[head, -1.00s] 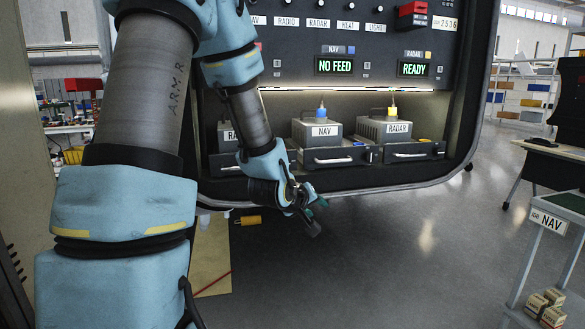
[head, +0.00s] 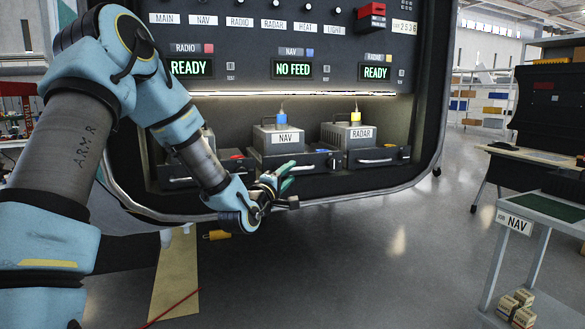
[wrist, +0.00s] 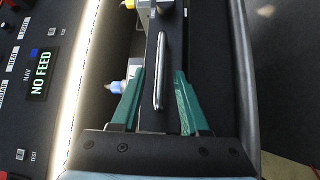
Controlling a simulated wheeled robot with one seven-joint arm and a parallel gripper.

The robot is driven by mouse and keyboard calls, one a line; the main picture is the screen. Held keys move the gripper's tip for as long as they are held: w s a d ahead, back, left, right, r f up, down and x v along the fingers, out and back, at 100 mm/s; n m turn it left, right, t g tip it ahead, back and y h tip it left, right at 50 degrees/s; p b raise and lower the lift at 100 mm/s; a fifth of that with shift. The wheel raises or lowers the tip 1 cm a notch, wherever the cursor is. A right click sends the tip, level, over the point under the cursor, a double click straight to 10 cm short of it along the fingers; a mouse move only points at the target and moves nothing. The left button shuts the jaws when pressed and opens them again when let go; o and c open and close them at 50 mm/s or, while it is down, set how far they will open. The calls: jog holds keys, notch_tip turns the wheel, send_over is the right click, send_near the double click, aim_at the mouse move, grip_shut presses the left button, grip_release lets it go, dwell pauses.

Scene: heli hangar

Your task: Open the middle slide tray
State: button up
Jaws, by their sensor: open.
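The middle slide tray (head: 322,163) carries a grey NAV box (head: 270,143) with a blue plug on top. It appears pushed in, level with its neighbours, with a silver handle on its dark front. My gripper (head: 287,178) is just in front of this tray in the head view, low and near its handle. In the wrist view the green fingers (wrist: 158,82) are spread apart, and a silver handle (wrist: 158,50) runs between them in the picture. I cannot tell whether the fingertips reach around it in depth. My gripper hides part of the tray front in the head view.
The RADAR tray (head: 385,155) is to the right; the left tray (head: 178,173) is partly behind my arm. The NAV display (head: 293,69) reads NO FEED. A rounded rim (head: 375,187) edges the bay below. A NAV-labelled stand (head: 545,208) is at the right, with open floor between.

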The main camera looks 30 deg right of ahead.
aim_at(294, 170)
jog(key=shift+x, duration=1.75)
jog(key=shift+s, duration=0.1)
grip_shut()
